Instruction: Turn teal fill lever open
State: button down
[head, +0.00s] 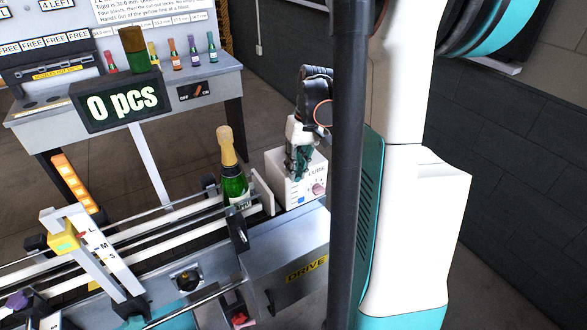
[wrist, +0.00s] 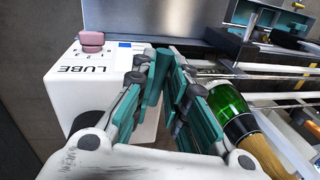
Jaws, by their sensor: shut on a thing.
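The teal fill lever (wrist: 157,76) stands at the side of the white LUBE box (wrist: 88,92), between my fingers in the wrist view. My gripper (wrist: 163,92) is shut on it, with teal-padded fingers on either side. In the head view my gripper (head: 298,158) reaches down over the top of the LUBE box (head: 290,188). There the lever is mostly hidden by the fingers, so I cannot tell its exact angle. The box's front carries a pink knob (head: 318,188), which also shows in the wrist view (wrist: 91,40).
A green bottle with a gold top (head: 232,168) stands upright on the conveyor just left of the box; it is close beside my right finger in the wrist view (wrist: 228,104). Conveyor rails (head: 150,228) run left. A counter display (head: 118,103) reads "0 pcs".

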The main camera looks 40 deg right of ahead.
jog(key=shift+d+n, duration=0.15)
jog(key=shift+n, duration=0.15)
jog(key=c, duration=1.6)
grip_release()
jog(key=shift+r, duration=0.1)
jog(key=r, duration=0.4)
jog(key=d+r, duration=0.1)
jog(key=r, duration=0.2)
jog(key=d+r, duration=0.1)
jog(key=r, duration=0.3)
jog(key=shift+s+d+r, duration=0.1)
jog(key=shift+s+r, duration=0.25)
